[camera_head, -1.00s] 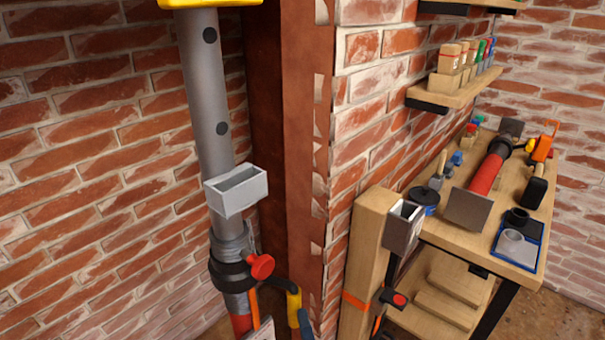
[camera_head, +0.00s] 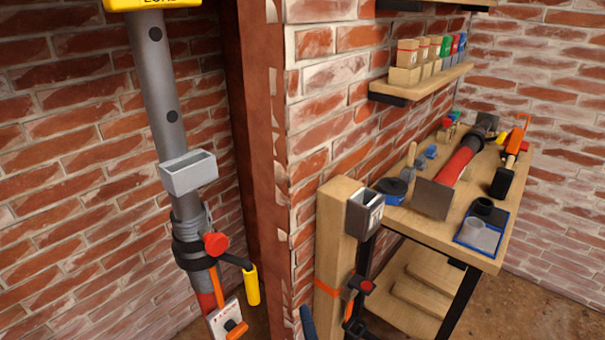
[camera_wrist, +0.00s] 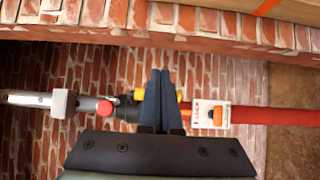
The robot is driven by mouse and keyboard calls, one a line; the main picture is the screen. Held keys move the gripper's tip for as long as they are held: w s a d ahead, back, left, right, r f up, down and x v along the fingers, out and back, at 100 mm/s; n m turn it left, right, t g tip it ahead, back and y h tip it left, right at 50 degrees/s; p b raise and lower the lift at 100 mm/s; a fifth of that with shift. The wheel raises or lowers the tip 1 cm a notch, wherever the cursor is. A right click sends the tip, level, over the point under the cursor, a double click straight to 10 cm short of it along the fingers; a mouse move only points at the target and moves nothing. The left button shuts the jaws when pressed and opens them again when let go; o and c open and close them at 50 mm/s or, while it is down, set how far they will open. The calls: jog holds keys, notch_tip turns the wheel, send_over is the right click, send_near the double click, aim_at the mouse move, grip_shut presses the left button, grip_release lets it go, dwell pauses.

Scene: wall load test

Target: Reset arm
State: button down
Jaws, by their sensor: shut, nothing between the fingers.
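My gripper (camera_wrist: 160,75) is shut and empty in the wrist view, its two dark blue fingers together in front of the wall prop. A blue tip at the bottom edge of the head view may be part of it. The steel prop (camera_head: 155,95) stands upright against the brick wall at left, with a yellow head (camera_head: 150,4) and a grey box (camera_head: 188,172) on its tube. Below are a red knob (camera_head: 216,243), a yellow-gripped handle (camera_head: 252,285) and a white plate with an orange switch (camera_head: 227,320). In the wrist view the prop lies sideways, partly hidden behind the fingers.
A brick corner (camera_head: 310,150) juts out right of the prop. Beside it are a wooden post (camera_head: 335,230) with a grey box (camera_head: 366,212), a workbench (camera_head: 425,225) with tools and a red-and-black prop, and a shelf (camera_head: 425,82) of blocks.

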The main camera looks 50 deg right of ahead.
jog(key=w+a+r+m+t+p, duration=0.1)
jog(key=w+a+r+m+t, duration=0.2)
jog(key=r, duration=0.8)
jog(key=w+a+r+m+t+p, duration=0.15)
jog(key=w+a+r+m, duration=0.3)
jog(key=r, duration=0.55)
jog(key=w+a+r+m+t+p, duration=0.1)
jog(key=w+a+r+m+p, duration=0.25)
jog(key=r, duration=0.75)
jog(key=s+a+r+t+y, duration=0.2)
jog(key=a+r, duration=0.4)
jog(key=r, duration=0.3)
jog(key=s+a+r+t+y+p, duration=0.1)
jog(key=s+a+r+t+y, duration=0.2)
jog(key=a+r+y, duration=0.2)
jog(key=s+a+r+t+y, duration=0.2)
jog(key=a+r, duration=0.5)
jog(key=r, duration=0.5)
jog(key=shift+s+a+r+n+t+y, duration=0.3)
jog(key=shift+a+n+t+y, duration=0.15)
jog(key=shift+y, duration=0.75)
jog(key=shift+d, duration=0.1)
jog(key=c, duration=1.6)
grip_release()
